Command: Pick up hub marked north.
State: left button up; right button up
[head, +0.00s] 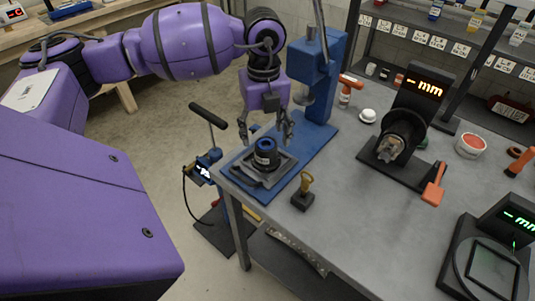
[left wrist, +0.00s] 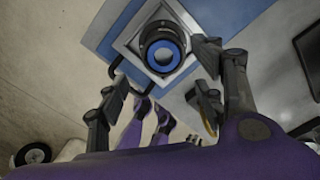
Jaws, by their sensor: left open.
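A black round hub (head: 266,151) with a blue ring sits in a grey square fixture (head: 262,176) on the blue base of a press (head: 315,75). No north mark is readable on it. In the left wrist view the hub (left wrist: 162,48) shows its blue ring and dark centre. My left gripper (head: 271,130) is open just above the hub, fingers spread to either side and apparently not holding it. The fingers also show in the left wrist view (left wrist: 162,85), with the hub beyond them. My right gripper is out of view.
A small brass-topped stamp (head: 303,193) stands right of the fixture. A dark device with a lit display (head: 395,140), an orange-handled tool (head: 433,187) and a second display unit (head: 490,260) stand further right. The front middle of the grey table (head: 370,235) is clear.

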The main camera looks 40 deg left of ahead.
aim_at(264, 144)
pick_arm(q)
jog(key=shift+w+a+f, duration=0.15)
jog(key=shift+w+f, duration=0.1)
jog(key=shift+f, duration=0.6)
notch_tip(264, 144, down, 4)
jog(key=shift+a+r+p, duration=0.15)
jog(key=shift+r+p, duration=0.1)
jog(key=shift+p, duration=0.05)
jog(key=shift+w+f, duration=0.15)
jog(key=shift+f, duration=0.25)
jog(key=shift+r, duration=0.1)
grip_shut()
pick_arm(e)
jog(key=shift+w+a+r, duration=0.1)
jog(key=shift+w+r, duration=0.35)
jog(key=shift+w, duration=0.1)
